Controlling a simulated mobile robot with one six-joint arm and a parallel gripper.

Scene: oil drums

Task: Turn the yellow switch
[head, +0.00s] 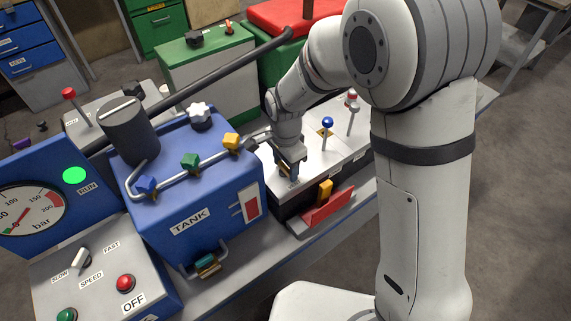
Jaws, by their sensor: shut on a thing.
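My gripper (289,175) points down at the light top of the control box (340,150), right of the blue tank. It is shut on a small yellow piece, taken to be the yellow switch (283,169). The fingers hide most of this piece, so its turn angle cannot be read.
The blue TANK unit (190,190) with pipe and coloured valve handles stands close left of my gripper. A blue-knobbed lever (327,128) and a red-and-white-knobbed lever (351,105) rise to its right. A red bracket with an orange-yellow handle (325,189) sits in front.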

